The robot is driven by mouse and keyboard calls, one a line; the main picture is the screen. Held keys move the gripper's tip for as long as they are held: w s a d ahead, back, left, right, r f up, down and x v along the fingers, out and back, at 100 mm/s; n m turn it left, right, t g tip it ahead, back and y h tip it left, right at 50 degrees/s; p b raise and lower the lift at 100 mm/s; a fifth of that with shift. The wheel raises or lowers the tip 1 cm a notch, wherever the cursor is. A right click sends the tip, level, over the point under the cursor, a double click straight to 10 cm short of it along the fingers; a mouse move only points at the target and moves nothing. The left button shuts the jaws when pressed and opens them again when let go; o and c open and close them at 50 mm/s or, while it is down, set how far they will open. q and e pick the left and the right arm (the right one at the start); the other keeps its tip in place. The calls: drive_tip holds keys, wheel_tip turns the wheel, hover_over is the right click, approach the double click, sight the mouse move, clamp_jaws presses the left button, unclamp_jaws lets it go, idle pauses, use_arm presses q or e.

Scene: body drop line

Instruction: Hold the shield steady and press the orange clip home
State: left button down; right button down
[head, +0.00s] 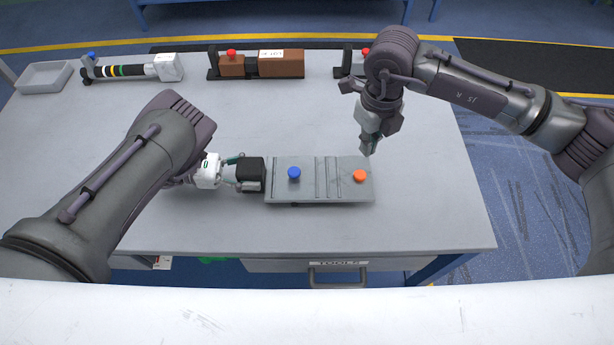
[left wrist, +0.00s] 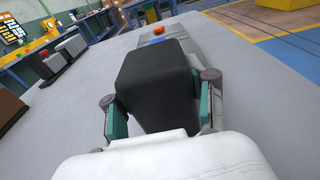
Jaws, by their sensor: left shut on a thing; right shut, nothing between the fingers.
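The shield (head: 328,185) is a flat grey ribbed panel lying near the front of the table. A blue clip (head: 294,173) stands on its left part and the orange clip (head: 360,176) on its right part. My left gripper (head: 240,172) is shut on the black block (head: 251,174) at the shield's left end. In the left wrist view the black block (left wrist: 158,85) sits between the fingers, with the orange clip (left wrist: 155,29) beyond it. My right gripper (head: 367,150) is shut and empty, pointing down just above and behind the orange clip, apart from it.
Along the table's back edge stand a grey tray (head: 45,77), a striped rod assembly (head: 130,70) and a brown block (head: 281,63) in a holder with a red knob. The table (head: 430,215) is clear to the right of the shield. A tools drawer (head: 335,266) is below the front edge.

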use_arm(q)
drive_tip(key=shift+s+f, duration=0.15)
drive_tip(key=shift+f, duration=0.15)
drive_tip(key=c, duration=0.7)
unclamp_jaws()
drive_tip(key=o, duration=0.4)
drive_tip(key=shift+r, duration=0.15)
drive_tip(key=a, duration=0.7)
drive_tip(key=shift+a+r, duration=0.25)
drive_tip(key=shift+r, duration=0.1)
